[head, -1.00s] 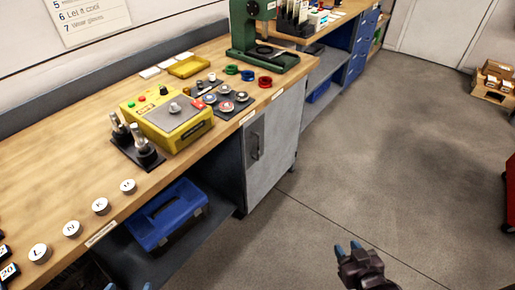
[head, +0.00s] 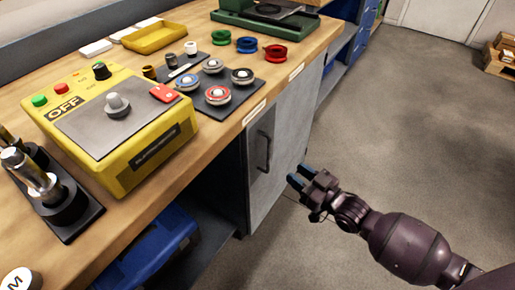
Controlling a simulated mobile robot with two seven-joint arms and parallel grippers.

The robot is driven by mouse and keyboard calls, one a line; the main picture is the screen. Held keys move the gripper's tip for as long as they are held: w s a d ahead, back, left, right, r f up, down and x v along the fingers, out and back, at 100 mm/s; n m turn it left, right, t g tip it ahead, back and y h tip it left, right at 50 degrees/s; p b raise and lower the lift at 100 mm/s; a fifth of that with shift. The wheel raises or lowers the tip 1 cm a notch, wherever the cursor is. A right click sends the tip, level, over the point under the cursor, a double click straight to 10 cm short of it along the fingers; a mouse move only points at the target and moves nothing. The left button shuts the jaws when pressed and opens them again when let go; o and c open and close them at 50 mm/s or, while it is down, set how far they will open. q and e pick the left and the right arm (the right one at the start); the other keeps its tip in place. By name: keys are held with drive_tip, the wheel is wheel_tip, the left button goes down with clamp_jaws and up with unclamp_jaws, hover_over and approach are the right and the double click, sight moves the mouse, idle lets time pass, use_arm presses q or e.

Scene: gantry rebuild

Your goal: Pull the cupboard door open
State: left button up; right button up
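The grey cupboard door (head: 285,140) is under the workbench and looks shut. Its dark vertical bar handle (head: 263,150) is near the door's left edge. My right gripper (head: 301,175) is to the right of the handle and apart from it in the picture. Its two blue-tipped fingers point toward the door with a gap between them, and nothing shows between them. My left gripper is out of view.
The wooden bench top (head: 225,135) overhangs the door and carries a yellow control box (head: 120,125) and several small parts. Left of the cupboard, a blue case (head: 150,250) sits on a low shelf.

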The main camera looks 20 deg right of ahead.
drive_tip(key=w, duration=0.1)
drive_tip(key=b, duration=0.2)
hover_over(268, 170)
drive_tip(key=shift+w, duration=0.3)
drive_tip(key=shift+d, duration=0.1)
clamp_jaws()
